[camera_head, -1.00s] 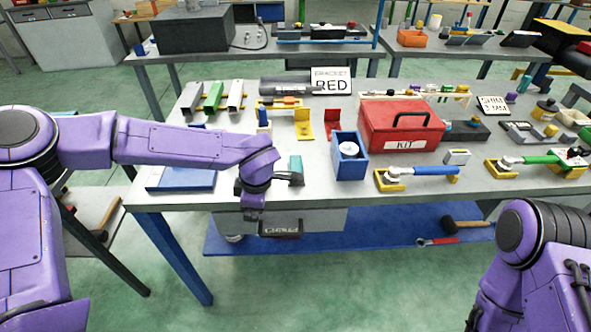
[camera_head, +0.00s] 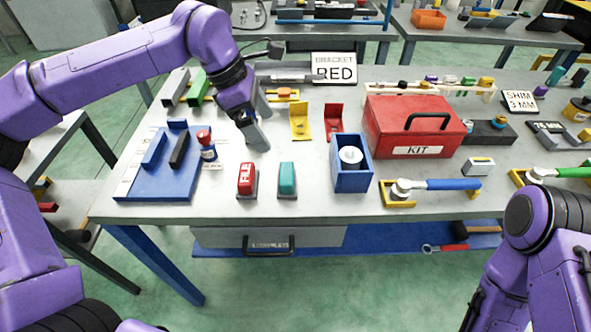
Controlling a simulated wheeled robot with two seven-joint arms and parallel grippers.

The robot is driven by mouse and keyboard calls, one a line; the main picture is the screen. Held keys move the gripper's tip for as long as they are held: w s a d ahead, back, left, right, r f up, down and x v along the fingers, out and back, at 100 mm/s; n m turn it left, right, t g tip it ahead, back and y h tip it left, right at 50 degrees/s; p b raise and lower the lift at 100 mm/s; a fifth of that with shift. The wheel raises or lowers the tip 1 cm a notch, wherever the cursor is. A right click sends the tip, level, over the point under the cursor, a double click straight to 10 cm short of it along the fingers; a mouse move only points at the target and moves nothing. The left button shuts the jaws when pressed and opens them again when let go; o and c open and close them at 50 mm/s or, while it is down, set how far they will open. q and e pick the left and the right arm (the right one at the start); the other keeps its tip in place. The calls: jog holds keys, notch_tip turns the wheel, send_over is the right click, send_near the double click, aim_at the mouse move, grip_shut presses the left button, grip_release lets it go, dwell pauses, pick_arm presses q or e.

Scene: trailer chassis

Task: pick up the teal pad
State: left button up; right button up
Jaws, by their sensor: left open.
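The teal pad (camera_head: 287,178) stands on a dark base near the front edge of the grey workbench (camera_head: 310,208). It is in plain view, just right of a red pad (camera_head: 247,180) of similar shape. My left gripper (camera_head: 258,122) is open and empty, with its grey fingers pointing down over the bench. In the picture it is above and a little left of the teal pad, clearly apart from it. My right arm (camera_head: 535,235) is at the lower right; its gripper is not clearly visible.
A blue tray (camera_head: 187,186) and a small red-topped blue bottle (camera_head: 207,147) stand left of the pads. A blue box (camera_head: 352,178) with a white roll stands to the right. Beyond are a red KIT case (camera_head: 412,130) and yellow and red brackets.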

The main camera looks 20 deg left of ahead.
pick_arm(q)
jog(key=b, duration=0.6)
send_near(286, 172)
jog(key=p+x, duration=0.1)
jog(key=x, duration=0.9)
jog(key=shift+d+f, duration=0.1)
jog(key=shift+f, duration=0.25)
jog(key=shift+s, duration=0.1)
jog(key=c, duration=0.8)
jog(key=shift+o, duration=0.2)
jog(key=shift+r, duration=0.15)
